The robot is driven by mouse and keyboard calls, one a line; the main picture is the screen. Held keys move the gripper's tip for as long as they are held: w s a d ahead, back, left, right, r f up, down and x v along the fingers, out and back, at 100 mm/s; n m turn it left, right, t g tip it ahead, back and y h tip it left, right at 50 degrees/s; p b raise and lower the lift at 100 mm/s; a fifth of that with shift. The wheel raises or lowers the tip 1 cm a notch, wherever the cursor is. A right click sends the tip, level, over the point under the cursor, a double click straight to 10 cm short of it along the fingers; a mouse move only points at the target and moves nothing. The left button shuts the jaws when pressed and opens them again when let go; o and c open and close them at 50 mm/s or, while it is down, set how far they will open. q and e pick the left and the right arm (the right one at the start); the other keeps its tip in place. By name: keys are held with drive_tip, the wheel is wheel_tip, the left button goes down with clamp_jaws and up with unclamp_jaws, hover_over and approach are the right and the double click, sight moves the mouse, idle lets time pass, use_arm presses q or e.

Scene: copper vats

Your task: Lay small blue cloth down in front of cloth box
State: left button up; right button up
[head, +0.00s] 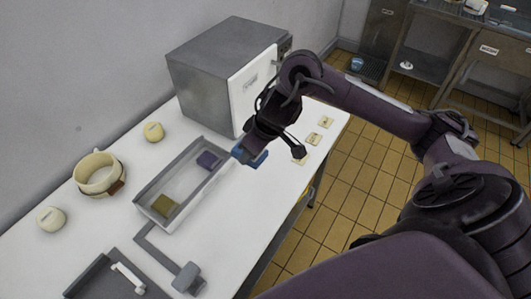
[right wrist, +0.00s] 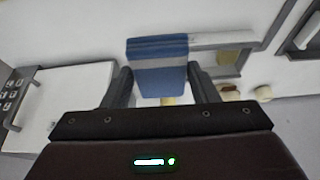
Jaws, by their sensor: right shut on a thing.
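The small blue cloth (head: 249,155) is held in my right gripper (head: 260,148), above the white table just right of the cloth box. In the right wrist view the blue cloth (right wrist: 158,68) hangs as a folded block between the two fingers. The cloth box (head: 167,168) is a long grey open box with a purple cloth (head: 208,160) at its far end and an olive cloth (head: 162,206) at its near end. I cannot tell whether the blue cloth touches the table. My left gripper is not in view.
A grey oven-like appliance (head: 205,75) stands behind my gripper. Several small tan cards (head: 313,139) lie near the table's right edge. A cream pot (head: 98,178) is at left. A grey L-shaped object (head: 188,278) lies near a dark tray (head: 82,286). Bare table lies right of the box.

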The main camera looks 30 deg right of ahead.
drive_tip(key=d+f, duration=0.1)
drive_tip(key=f, duration=0.4)
drive_tip(key=d+f+b, duration=0.1)
drive_tip(key=d+f, duration=0.1)
drive_tip(key=f, duration=0.3)
drive_tip(key=s+d+f+b, duration=0.1)
drive_tip(key=f, duration=0.4)
drive_tip(key=shift+d+f, duration=0.25)
drive_tip(key=shift+f, duration=0.15)
drive_tip(key=shift+w+f+b, duration=0.1)
drive_tip(key=shift+f+b, duration=0.35)
drive_tip(key=shift+f, duration=2.15)
drive_tip(key=shift+f, duration=0.15)
drive_tip(key=o, duration=1)
